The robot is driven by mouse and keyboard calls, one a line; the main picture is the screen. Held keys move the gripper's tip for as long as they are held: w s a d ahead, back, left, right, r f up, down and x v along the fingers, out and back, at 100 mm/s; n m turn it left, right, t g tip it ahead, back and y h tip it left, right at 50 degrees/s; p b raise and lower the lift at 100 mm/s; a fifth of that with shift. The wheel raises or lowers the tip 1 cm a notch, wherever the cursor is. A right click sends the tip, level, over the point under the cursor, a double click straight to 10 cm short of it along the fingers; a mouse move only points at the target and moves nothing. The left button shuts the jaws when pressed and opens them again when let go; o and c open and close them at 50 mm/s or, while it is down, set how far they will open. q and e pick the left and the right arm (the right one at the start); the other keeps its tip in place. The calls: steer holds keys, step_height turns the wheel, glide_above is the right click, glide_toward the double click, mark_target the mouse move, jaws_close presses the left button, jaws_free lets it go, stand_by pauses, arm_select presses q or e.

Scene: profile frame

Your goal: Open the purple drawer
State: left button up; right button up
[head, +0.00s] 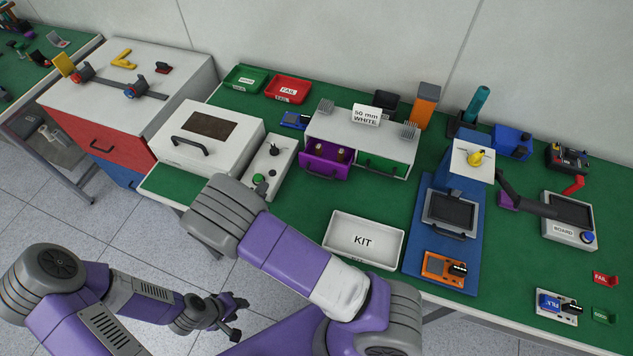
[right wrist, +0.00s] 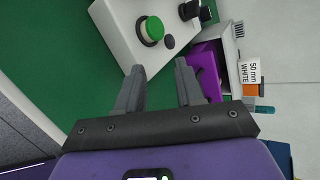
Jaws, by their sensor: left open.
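The purple drawer (head: 322,170) is in the left half of the white cabinet (head: 377,143) labelled "50 mm WHITE". It stands pulled out, its inside showing with small items in it. It also shows in the right wrist view (right wrist: 205,62), partly behind a finger. In that view my right gripper (right wrist: 158,78) is open with nothing between its fingers. The drawer is beyond its right-hand finger, and I cannot tell the gap. In the head view the right gripper is hidden behind my own arm. My left gripper (head: 236,314) is open and empty, low over the floor.
A closed green drawer (head: 383,166) is beside the purple one. A control box (head: 270,168) with a green button (right wrist: 151,28) stands left of the cabinet. A KIT tray (head: 334,249) lies in front. A white lidded box (head: 228,153) stands further left.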

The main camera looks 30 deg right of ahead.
mark_target(318, 176)
steer(key=d+n+t+h, duration=0.1)
steer(key=d+n, duration=0.1)
steer(key=shift+d+t+b, duration=0.3)
steer(key=shift+d+b, duration=0.05)
steer(key=shift+b, duration=0.05)
steer(key=s+d+h, duration=0.1)
steer(key=s+d, duration=0.1)
steer(key=d, duration=0.1)
steer(key=s+d+f+h, duration=0.1)
steer(key=d, duration=0.3)
steer(key=s+d+f+h+b, duration=0.1)
steer(key=s+d, duration=0.1)
steer(key=d, duration=0.1)
steer(key=shift+s+d+g, duration=0.2)
steer(key=shift+s+g, duration=0.1)
steer(key=shift+g, duration=0.1)
steer(key=shift+h, duration=0.3)
steer(key=x, duration=0.6)
steer(key=shift+f+b, duration=0.1)
steer(key=shift+b, duration=0.3)
steer(key=shift+w+d, duration=0.3)
steer(key=shift+d, duration=0.05)
steer(key=shift+c, duration=0.2)
jaws_close()
